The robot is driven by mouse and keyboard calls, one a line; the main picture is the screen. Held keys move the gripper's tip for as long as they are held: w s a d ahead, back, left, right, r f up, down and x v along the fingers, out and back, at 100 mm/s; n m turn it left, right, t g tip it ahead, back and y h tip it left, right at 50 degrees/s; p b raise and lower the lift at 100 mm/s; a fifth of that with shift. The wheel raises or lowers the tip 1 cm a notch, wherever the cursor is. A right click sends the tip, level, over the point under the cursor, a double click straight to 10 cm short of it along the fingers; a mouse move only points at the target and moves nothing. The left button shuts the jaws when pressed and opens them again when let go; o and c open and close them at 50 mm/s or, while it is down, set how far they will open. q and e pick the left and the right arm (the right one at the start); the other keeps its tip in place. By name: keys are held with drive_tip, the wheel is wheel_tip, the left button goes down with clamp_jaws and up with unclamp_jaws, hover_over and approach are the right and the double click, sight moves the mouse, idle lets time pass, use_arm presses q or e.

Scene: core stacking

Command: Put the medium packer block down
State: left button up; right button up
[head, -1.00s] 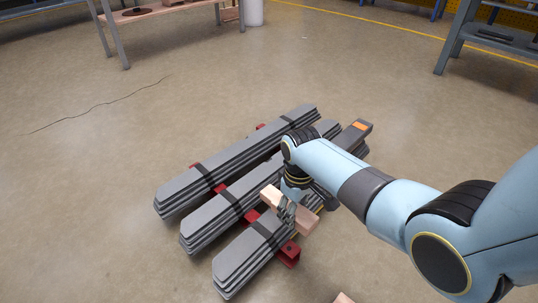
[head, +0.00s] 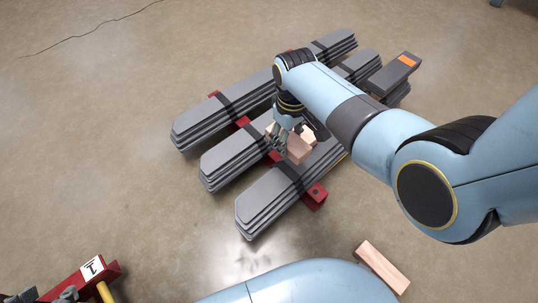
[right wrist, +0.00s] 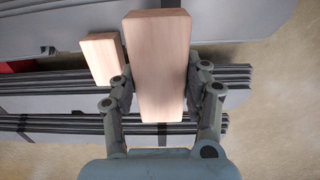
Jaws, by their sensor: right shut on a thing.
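My right gripper (head: 285,138) is shut on a pale wooden block (head: 300,150), with the arm reaching in from the right. In the right wrist view the block (right wrist: 158,70) lies lengthwise between the two fingers (right wrist: 158,88). It is over the gap between the middle and front grey stacks; whether its underside touches anything is hidden. A second, shorter-looking wooden block (right wrist: 100,57) shows to the left of the held one, apart from it. My left gripper is not clearly seen.
Three strapped stacks of grey bars (head: 270,205) lie across red supports (head: 314,197). Another wooden block (head: 382,266) lies on the floor at lower right. A red stand with a label (head: 92,268) is at lower left. The floor at left is clear.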

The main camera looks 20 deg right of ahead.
use_arm(q)
wheel_tip(320, 180, down, 4)
drive_tip(key=s+t+b, duration=0.1)
drive_tip(key=t+b, duration=0.2)
drive_tip(key=t, duration=0.1)
use_arm(e)
hover_over(267, 167)
wheel_tip(267, 167, down, 4)
drive_tip(key=shift+d+r, duration=0.1)
drive_tip(key=shift+r, duration=0.1)
drive_tip(key=shift+a+f, duration=0.1)
drive_tip(key=shift+a, duration=0.1)
drive_tip(key=shift+w, duration=0.1)
wheel_tip(267, 167, down, 2)
drive_tip(key=shift+f+b, duration=0.15)
drive_tip(key=shift+b, duration=1)
use_arm(q)
drive_tip(key=w+d+r+m+t+h, duration=0.1)
drive_tip(key=w+r+t, duration=0.3)
drive_tip(key=r, duration=0.4)
drive_tip(key=w+d+r+t+h+b, duration=0.1)
drive_tip(key=w+r+t, duration=0.4)
drive_tip(key=r, duration=0.3)
drive_tip(key=shift+w+d+r+m, duration=0.25)
drive_tip(key=shift+w+m, duration=0.15)
drive_tip(key=shift+w, duration=0.2)
use_arm(e)
drive_tip(key=shift+f, duration=0.6)
drive_tip(key=shift+f, duration=0.1)
